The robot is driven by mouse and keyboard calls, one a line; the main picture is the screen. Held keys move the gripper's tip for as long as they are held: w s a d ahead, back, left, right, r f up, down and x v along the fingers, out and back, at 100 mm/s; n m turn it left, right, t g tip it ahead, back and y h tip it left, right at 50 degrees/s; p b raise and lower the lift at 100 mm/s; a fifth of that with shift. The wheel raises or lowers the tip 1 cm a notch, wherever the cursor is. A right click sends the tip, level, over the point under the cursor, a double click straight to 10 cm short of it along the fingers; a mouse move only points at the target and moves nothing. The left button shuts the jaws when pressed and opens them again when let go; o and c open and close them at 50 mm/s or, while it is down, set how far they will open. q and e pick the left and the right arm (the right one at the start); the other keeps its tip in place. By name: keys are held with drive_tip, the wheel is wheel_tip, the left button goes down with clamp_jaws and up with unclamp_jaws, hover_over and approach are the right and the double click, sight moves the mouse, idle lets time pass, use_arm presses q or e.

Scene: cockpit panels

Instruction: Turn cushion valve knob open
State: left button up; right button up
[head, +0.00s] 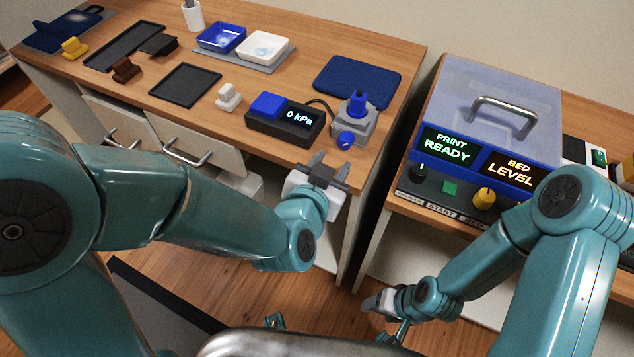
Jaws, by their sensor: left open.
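The cushion valve knob looks to be the small round blue knob (346,140) on the front of a grey valve block (352,122). A blue upright piece (357,101) tops that block. A dark gauge box (285,122) beside it reads 0 kPa. My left gripper (331,163) is open and empty, just below and slightly left of the knob, at the table's front edge. It looks apart from the knob. My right gripper (376,303) hangs low between the two desks, far from the valve; its fingers are too small to read.
A printer-like unit with a clear lid and metal handle (503,112) stands on the right desk, with dark and yellow knobs in front. Blue and white trays (263,47), a dark blue mat (357,82) and a black tray (185,85) lie on the left table. Drawer handles (187,153) stick out below.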

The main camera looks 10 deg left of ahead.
use_arm(q)
drive_tip(key=b+v, duration=0.8)
